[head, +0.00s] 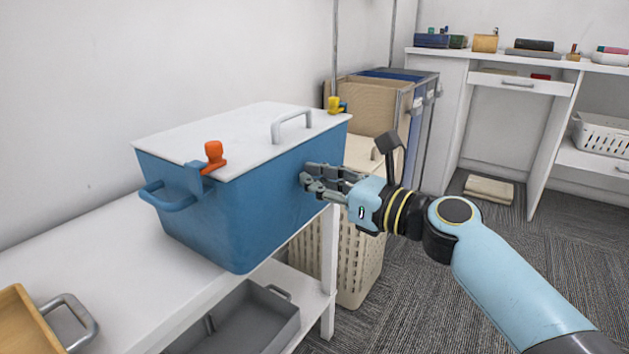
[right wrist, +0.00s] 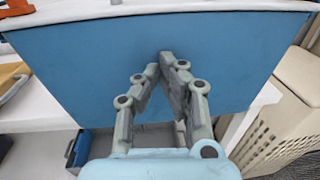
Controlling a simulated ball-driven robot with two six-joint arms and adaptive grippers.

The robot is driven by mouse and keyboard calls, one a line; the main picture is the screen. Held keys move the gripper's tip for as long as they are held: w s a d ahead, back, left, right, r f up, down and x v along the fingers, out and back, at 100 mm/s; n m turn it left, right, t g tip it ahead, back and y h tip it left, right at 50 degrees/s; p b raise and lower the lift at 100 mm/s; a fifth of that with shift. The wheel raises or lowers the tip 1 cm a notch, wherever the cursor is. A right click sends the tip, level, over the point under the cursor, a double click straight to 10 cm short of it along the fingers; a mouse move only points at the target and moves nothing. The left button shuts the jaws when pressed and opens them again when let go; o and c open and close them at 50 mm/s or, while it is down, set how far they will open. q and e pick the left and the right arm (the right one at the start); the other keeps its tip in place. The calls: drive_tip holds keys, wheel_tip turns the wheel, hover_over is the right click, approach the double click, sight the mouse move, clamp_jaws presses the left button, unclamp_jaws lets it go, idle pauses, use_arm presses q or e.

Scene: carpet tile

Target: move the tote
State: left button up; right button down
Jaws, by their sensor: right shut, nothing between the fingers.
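The tote is a blue box (head: 255,215) with a white lid (head: 235,140) and a grey lid handle. It sits on the white shelf unit (head: 110,260), its near corner reaching the unit's front edge. An orange latch (head: 213,157) and a yellow latch (head: 335,105) show at the lid's edge, and a blue side handle (head: 168,198) at its left end. My right gripper (head: 308,180) is shut and empty in front of the tote's long side. In the right wrist view the fingertips (right wrist: 167,55) meet before the blue wall; I cannot tell whether they touch it. My left gripper is not visible.
A beige laundry basket (head: 350,270) stands on the carpet beside the shelf unit. A grey bin (head: 240,320) lies on its lower shelf. A wooden tray (head: 25,320) with a metal handle is at the front left. A white desk (head: 520,60) stands behind; carpet is open at right.

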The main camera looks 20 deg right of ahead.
drive_tip(key=shift+w, duration=0.1)
drive_tip(key=x, duration=1.1)
drive_tip(key=shift+p, duration=0.3)
drive_tip(key=shift+w+a, duration=0.1)
